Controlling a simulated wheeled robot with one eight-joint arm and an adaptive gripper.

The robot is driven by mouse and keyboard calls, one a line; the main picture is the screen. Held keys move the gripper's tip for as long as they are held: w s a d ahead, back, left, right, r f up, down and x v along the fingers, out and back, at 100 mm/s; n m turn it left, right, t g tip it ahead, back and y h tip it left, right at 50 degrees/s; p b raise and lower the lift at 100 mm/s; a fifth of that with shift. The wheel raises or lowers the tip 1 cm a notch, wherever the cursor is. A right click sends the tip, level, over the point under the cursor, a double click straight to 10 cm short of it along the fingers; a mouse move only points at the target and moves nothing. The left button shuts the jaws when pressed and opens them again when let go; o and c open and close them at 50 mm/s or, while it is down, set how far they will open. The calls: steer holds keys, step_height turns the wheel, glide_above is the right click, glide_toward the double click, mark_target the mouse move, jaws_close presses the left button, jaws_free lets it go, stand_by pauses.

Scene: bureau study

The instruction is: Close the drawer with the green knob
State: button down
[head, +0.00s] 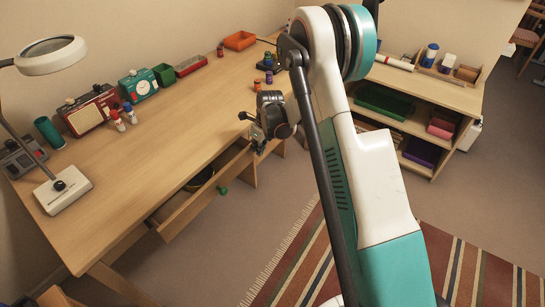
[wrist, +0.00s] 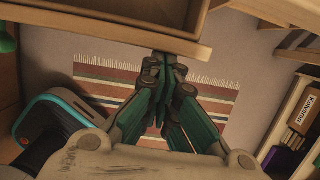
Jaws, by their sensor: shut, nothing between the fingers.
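The drawer (head: 190,213) under the wooden desk stands pulled out, with its green knob (head: 222,190) on the front face. A dark item shows inside it. In the wrist view a drawer's wooden front edge (wrist: 90,38) and part of its inside run across the top. My gripper (head: 258,147) is beside the desk's front edge, close to the far end of the drawer. In the wrist view my gripper (wrist: 165,62) is shut and empty, its fingertips at or very near the wooden edge; I cannot tell whether they touch.
The desk top (head: 170,125) holds a lamp (head: 62,190), a red radio (head: 90,108), a teal clock (head: 138,85) and small bottles. A low shelf (head: 430,95) with bins stands at the right. A striped rug (head: 300,265) lies on open floor before the desk.

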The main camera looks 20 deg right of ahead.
mark_target(248, 142)
steer(key=shift+w+a, duration=0.7)
steer(key=shift+w, duration=0.35)
steer(key=shift+w+a, duration=0.65)
steer(key=shift+w, duration=0.35)
steer(key=shift+r, duration=0.1)
